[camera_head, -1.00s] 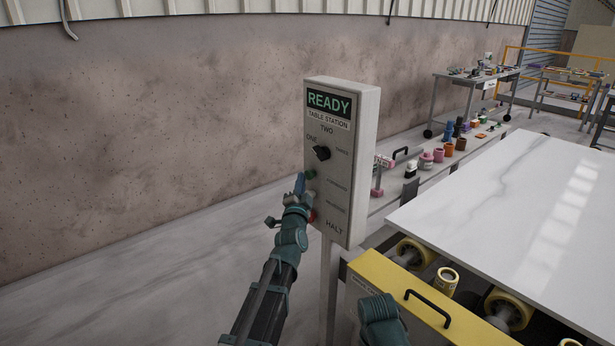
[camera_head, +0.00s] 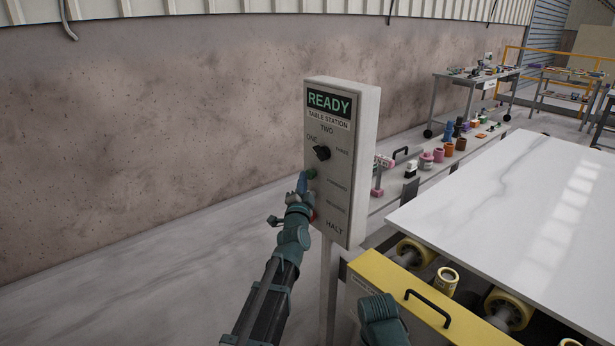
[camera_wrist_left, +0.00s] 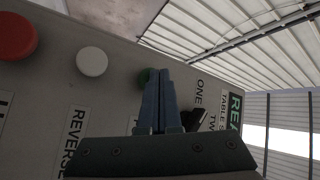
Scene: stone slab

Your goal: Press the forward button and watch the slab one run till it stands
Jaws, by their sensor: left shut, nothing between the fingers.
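A grey control box (camera_head: 345,190) stands on a post in front of the wall, its display (camera_head: 329,103) reading READY. Its black selector knob (camera_head: 321,153) sits below the labels ONE, TWO and THREE. The green forward button (camera_head: 311,174) is on the panel, partly hidden behind my fingers in the left wrist view (camera_wrist_left: 146,76). My left gripper (camera_head: 302,182) is shut and empty, its blue fingertips at or just short of the green button; contact cannot be told. The white marbled slab (camera_head: 500,210) lies on yellow rollers at the right. My right gripper is not clearly visible.
A white button (camera_wrist_left: 92,61) and a red button (camera_wrist_left: 14,36) sit beside the green one. A yellow guard (camera_head: 420,305) with a black handle borders the slab's rollers. Coloured parts (camera_head: 438,156) line a low ledge behind, and workbenches (camera_head: 478,78) stand farther back.

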